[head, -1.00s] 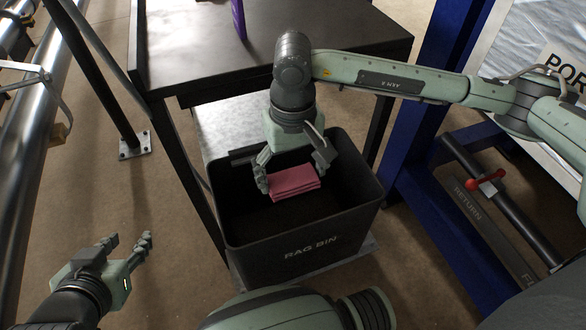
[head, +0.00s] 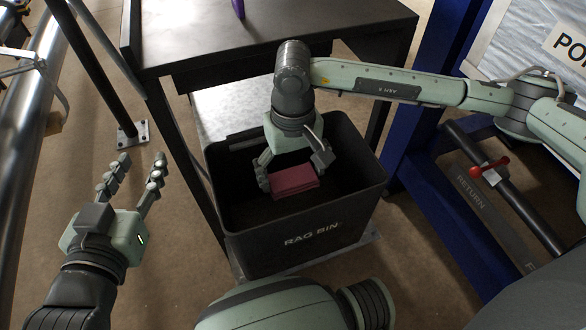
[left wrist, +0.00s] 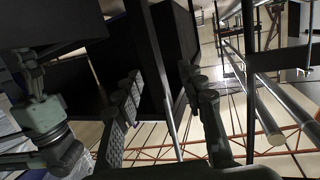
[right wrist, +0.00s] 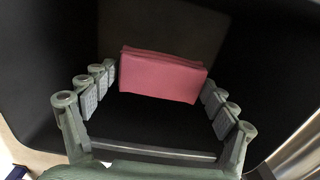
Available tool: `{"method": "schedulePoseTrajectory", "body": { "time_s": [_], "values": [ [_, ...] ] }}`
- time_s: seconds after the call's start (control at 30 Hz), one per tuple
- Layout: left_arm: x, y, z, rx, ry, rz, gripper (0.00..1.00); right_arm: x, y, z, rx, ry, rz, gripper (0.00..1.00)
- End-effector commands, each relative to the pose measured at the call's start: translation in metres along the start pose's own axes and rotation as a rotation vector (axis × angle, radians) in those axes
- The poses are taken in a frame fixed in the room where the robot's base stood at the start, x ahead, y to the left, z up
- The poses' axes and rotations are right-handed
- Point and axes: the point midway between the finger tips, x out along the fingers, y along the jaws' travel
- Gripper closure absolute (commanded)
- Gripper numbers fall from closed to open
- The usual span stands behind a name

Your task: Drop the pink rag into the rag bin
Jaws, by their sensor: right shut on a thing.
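The folded pink rag (head: 295,182) is inside the opening of the black rag bin (head: 312,238), below the rim. My right gripper (head: 292,172) points down into the bin and is shut on the rag, with a finger at each end of it. In the right wrist view the rag (right wrist: 162,76) spans between the fingertips (right wrist: 160,82), with the dark bin interior around it. My left gripper (head: 141,162) is empty with its fingers apart, left of the bin. It also shows open in the left wrist view (left wrist: 165,90).
A dark table (head: 270,35) stands behind the bin, with a purple object (head: 238,8) on top. A blue frame (head: 435,120) stands to the right. A black post (head: 100,70) and metal pipes (head: 25,140) are at left.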

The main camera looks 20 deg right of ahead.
Motion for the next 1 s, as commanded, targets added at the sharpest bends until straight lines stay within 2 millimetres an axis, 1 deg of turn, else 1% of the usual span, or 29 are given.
{"method": "schedulePoseTrajectory", "body": {
  "time_s": [0.03,0.47,0.7,1.0],
  "values": [
    [0.001,0.003,-0.004,-0.004,0.025,0.006,0.60,0.004,0.000,0.000,0.000,-0.001,0.000,0.42],
    [-0.005,0.023,-0.052,-0.037,0.256,0.047,0.60,0.025,0.000,0.000,-0.001,0.000,0.000,0.42],
    [-0.013,0.032,-0.077,-0.059,0.386,0.068,0.60,0.037,0.000,0.000,-0.001,-0.001,0.000,0.42],
    [-0.029,0.036,-0.109,-0.082,0.577,0.079,0.60,0.058,0.000,0.000,0.000,-0.001,0.001,0.42]
  ]
}}
